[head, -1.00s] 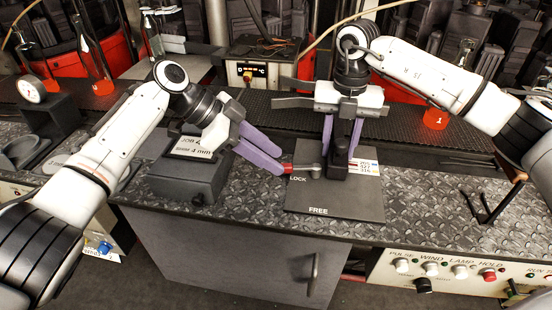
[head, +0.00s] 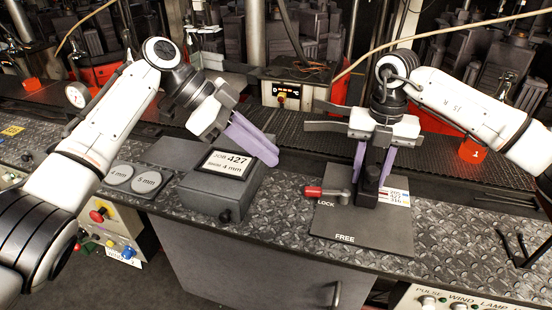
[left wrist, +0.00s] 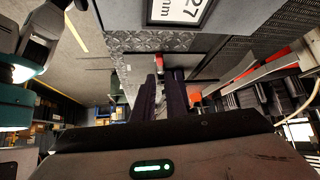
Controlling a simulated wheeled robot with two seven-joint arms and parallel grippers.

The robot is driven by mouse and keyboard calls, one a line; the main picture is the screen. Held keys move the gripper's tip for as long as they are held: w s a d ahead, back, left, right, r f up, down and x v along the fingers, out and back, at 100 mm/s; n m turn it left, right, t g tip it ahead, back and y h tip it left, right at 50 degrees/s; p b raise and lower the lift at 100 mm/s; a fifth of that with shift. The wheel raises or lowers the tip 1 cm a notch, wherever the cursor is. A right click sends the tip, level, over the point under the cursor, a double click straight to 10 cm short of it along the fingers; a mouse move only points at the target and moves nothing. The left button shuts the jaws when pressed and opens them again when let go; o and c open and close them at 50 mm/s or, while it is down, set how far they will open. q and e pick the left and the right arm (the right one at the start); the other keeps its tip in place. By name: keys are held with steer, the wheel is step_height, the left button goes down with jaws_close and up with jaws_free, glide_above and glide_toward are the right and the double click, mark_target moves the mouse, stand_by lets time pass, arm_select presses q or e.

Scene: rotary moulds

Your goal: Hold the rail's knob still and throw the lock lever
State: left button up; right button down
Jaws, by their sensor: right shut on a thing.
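The lock lever's red handle (head: 314,192) lies on the dark plate (head: 345,228), pointing left beside the word LOCK; FREE is printed nearer the front. My right gripper (head: 374,178) points down at the back of the plate, shut around a dark upright post, with one purple finger on each side.
A grey job display box (head: 222,187) reading 427 and 4 mm stands left of the plate, below my left gripper. Two round discs (head: 132,177) lie further left. Black bent rods (head: 518,250) stand at the right. Patterned metal bench top is clear around the plate.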

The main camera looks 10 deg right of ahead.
arm_select(q)
steer(key=shift+s, duration=0.15)
jaws_close()
arm_select(e)
steer(key=shift+d, duration=0.1)
steer(key=shift+w, duration=0.1)
arm_select(q)
steer(key=n+t+y, duration=0.1)
steer(key=t+y, duration=0.1)
steer(key=t, duration=0.5)
glide_toward(326, 193)
steer(key=s+a+r, duration=0.2)
steer(key=s+a, duration=0.3)
steer(key=a, duration=0.1)
arm_select(e)
steer(key=shift+r, duration=0.1)
arm_select(q)
steer(key=x, duration=1)
steer(key=shift+s+d, duration=0.1)
steer(key=shift+s, duration=0.15)
steer(key=shift+w+d+r, duration=0.1)
steer(key=shift+w+d, duration=0.05)
steer(key=shift+w, duration=0.45)
steer(key=shift+w+d+r, duration=0.1)
steer(key=shift+w+d, duration=0.05)
steer(key=shift+w, duration=0.45)
steer(key=shift+w+d, duration=0.25)
steer(key=shift+w, duration=0.4)
